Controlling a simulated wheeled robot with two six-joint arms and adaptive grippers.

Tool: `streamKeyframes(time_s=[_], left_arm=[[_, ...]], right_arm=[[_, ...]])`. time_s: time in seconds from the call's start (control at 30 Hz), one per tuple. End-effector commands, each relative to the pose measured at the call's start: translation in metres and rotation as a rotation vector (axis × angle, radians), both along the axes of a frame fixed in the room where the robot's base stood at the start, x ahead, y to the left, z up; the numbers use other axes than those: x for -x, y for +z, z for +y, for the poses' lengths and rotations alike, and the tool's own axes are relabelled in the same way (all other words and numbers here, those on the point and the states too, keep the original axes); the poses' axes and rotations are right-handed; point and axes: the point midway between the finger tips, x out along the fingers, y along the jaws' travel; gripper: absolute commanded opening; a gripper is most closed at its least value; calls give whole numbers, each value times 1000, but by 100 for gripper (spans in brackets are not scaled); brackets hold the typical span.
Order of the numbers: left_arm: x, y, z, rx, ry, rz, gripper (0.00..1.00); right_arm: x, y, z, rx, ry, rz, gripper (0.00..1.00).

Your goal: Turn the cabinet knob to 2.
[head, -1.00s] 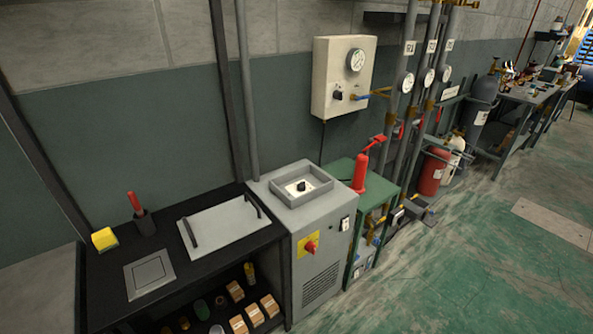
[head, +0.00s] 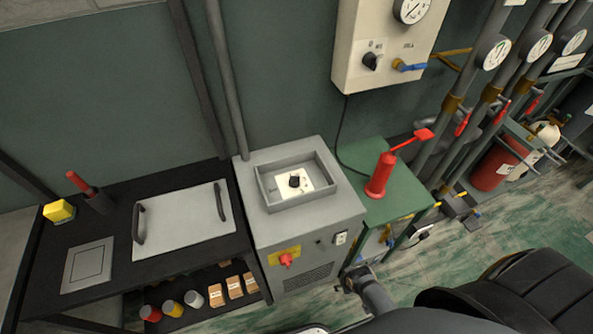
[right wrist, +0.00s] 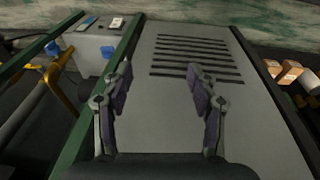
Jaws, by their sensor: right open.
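The grey cabinet (head: 258,232) stands between the black bench and the green stand. A black knob (head: 295,181) sits on a white dial plate inside a raised tray-like frame on its top. A red rotary switch (head: 286,260) on a yellow plate is on its front. The dial's numbers are too small to read. My right gripper (right wrist: 160,82) is open and empty in the right wrist view, in front of the cabinet's vented front panel (right wrist: 175,110). In the head view my right arm comes in at the bottom right. My left gripper is not in view.
A wall box (head: 350,70) with a gauge, a black knob and a blue valve hangs above. A red hand pump (head: 381,177) stands on the green stand (head: 400,198), right of the cabinet. The black bench (head: 110,270) at left holds a handled grey plate (head: 180,219).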

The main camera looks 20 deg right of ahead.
Motion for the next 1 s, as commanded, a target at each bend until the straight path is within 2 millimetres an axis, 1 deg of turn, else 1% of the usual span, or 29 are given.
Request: streamKeyframes(time_s=[0.03, 0.07, 0.1, 0.17, 0.2, 0.27, 0.3, 0.37, 0.4, 0.47, 0.57, 0.6, 0.63, 0.67, 0.7, 0.77, 1.0], left_arm=[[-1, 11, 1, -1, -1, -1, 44], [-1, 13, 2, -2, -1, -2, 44], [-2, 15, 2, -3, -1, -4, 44], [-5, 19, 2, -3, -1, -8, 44], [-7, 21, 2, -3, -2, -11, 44], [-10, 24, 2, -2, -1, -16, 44], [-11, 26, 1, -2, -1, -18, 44], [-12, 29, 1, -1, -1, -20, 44], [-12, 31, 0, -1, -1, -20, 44], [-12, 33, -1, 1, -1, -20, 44], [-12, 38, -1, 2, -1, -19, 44], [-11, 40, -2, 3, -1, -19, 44], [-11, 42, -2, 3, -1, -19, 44], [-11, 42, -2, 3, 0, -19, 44], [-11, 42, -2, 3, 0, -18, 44], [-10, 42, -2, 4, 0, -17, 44], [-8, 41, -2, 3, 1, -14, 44]], right_arm=[[-24, 41, 3, -2, 11, -22, 59], [-35, 60, 5, -2, 17, -29, 59], [-47, 84, 8, -4, 24, -37, 59], [-61, 117, 11, -6, 35, -49, 59], [-68, 138, 14, -7, 42, -56, 59], [-76, 166, 17, -8, 51, -66, 59], [-80, 183, 19, -10, 58, -72, 59], [-84, 209, 22, -11, 66, -81, 59], [-86, 225, 23, -11, 72, -86, 59], [-89, 249, 26, -12, 83, -95, 59], [-95, 290, 31, -15, 110, -111, 59], [-100, 309, 34, -19, 129, -120, 59], [-106, 323, 37, -24, 151, -127, 59], [-114, 333, 40, -29, 173, -131, 59], [-124, 338, 43, -37, 201, -131, 59], [-139, 343, 46, -46, 242, -132, 59], [-207, 360, 60, -93, 399, -148, 59]])
